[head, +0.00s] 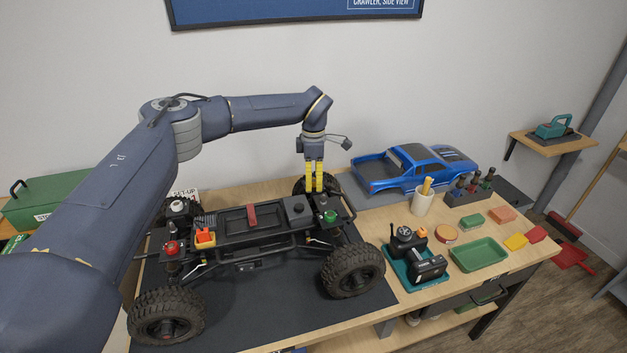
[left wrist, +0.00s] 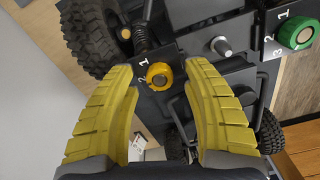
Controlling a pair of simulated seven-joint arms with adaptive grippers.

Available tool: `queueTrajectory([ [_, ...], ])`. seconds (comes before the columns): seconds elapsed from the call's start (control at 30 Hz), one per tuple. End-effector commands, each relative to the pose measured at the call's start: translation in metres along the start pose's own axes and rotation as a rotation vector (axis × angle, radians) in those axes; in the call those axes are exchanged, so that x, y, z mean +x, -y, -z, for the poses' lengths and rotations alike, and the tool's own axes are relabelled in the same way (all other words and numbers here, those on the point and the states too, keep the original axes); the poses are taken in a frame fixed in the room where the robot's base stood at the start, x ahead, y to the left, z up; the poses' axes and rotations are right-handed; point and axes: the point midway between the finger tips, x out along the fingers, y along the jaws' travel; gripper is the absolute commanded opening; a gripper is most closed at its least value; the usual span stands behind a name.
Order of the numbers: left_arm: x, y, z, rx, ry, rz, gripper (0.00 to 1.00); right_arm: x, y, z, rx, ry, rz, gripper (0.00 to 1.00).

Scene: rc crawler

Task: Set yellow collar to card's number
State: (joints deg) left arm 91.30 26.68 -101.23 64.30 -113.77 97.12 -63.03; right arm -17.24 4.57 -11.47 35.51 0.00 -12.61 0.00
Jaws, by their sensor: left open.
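The yellow collar (left wrist: 159,75) shows in the left wrist view on a dark plate of the crawler, with white marks 1 and 2 beside it. My left gripper (left wrist: 163,68) is open, its yellow fingers on either side of the collar; I cannot tell whether they touch it. In the head view my left gripper (head: 314,188) points down at the far right corner of the crawler chassis (head: 250,216), and the collar is hidden there. My right gripper is not in view.
A green collar (head: 330,216) sits close to my left gripper, and a red collar (head: 171,247) is at the chassis's left end. A blue car body (head: 415,168) stands to the right.

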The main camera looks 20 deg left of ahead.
Motion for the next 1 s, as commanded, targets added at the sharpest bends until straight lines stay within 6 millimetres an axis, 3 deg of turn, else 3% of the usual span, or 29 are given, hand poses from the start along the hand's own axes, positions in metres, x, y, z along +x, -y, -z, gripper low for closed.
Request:
queueTrajectory([
  [0.4, 0.0035, -0.0001, 0.0, 0.0, 0.0, 0.0, 0.52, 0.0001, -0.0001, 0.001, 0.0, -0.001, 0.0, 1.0],
  [0.83, 0.0034, 0.0, 0.0001, 0.0, 0.0, 0.0, 0.02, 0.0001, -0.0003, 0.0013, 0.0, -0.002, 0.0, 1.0],
  [1.0, 0.0035, 0.0001, 0.0, 0.0, 0.0, 0.0, 0.0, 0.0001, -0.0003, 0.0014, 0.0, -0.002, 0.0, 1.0],
])
